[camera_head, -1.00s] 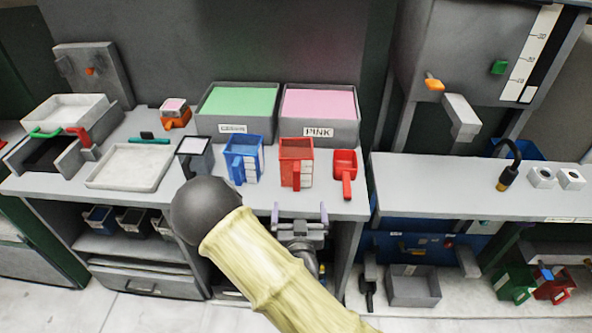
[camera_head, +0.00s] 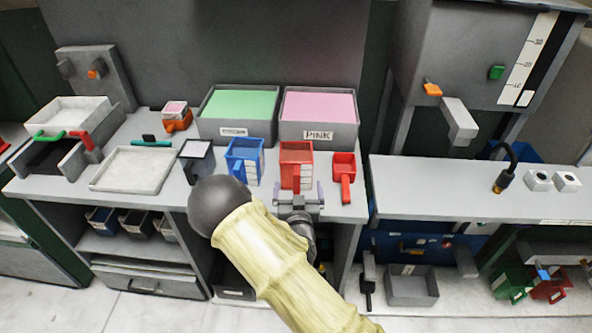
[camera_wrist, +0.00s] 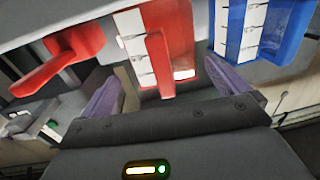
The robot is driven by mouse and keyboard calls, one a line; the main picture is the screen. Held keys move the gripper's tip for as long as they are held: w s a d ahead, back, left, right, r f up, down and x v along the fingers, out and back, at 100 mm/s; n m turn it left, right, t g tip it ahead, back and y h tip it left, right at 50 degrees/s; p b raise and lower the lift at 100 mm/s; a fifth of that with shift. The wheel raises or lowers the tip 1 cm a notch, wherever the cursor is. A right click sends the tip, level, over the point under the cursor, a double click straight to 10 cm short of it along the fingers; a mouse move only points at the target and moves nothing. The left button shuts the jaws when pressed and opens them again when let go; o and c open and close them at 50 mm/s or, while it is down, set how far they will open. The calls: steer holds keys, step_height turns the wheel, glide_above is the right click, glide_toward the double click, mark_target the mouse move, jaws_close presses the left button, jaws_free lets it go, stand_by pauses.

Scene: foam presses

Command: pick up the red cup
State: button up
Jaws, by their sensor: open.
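The red cup (camera_head: 296,153) stands upright near the front of the grey bench, with a white scale label on its side and a handle facing front. My gripper (camera_head: 300,190) is open just in front of it. In the wrist view the red cup (camera_wrist: 178,25) lies ahead of my gripper (camera_wrist: 164,72), and its handle shows between the two purple fingers. I cannot tell whether the handle is within the fingers' depth. Nothing is held.
A blue cup (camera_head: 244,158) stands close on the left and a red scoop (camera_head: 344,166) close on the right. Bins of green foam (camera_head: 240,104) and pink foam (camera_head: 318,105) stand behind. A white tray (camera_head: 138,168) lies further left.

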mark_target(296, 168)
steer(key=shift+w+a+f+p, duration=0.1)
steer(key=shift+w+a+p, duration=0.2)
steer(key=shift+w, duration=0.9)
steer(key=shift+w+a+f+p, duration=0.1)
steer(key=shift+w+p, duration=0.25)
steer(key=shift+w, duration=0.8)
steer(key=c, duration=0.9)
steer(key=shift+r, duration=0.1)
step_height(296, 168, up, 10)
steer(key=shift+f+b, duration=0.1)
steer(key=shift+b, duration=0.5)
